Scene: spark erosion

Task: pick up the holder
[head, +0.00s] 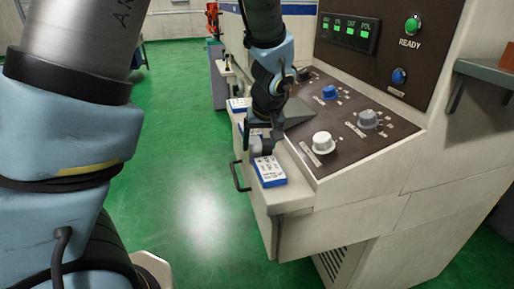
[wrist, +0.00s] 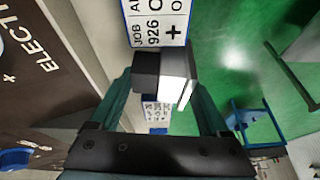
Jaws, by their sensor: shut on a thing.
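The holder (wrist: 173,66) is a small block, dark on one side and pale silver on the other, in the upper middle of the wrist view. My gripper (wrist: 163,82) is shut on it, with one teal finger on each side. In the head view my gripper (head: 264,138) is over the narrow ledge at the front of the machine, and the holder (head: 263,147) shows as a small grey block at its tips. It is just behind a blue-edged label card (head: 270,171). I cannot tell whether the holder still touches the ledge.
More blue-edged cards (head: 239,104) lie farther along the ledge. The sloping panel beside my gripper carries a white knob (head: 323,142), a grey knob (head: 369,118) and a blue knob (head: 330,92). A dark handle (head: 239,177) sticks out in front. The green floor (head: 185,150) to the left is clear.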

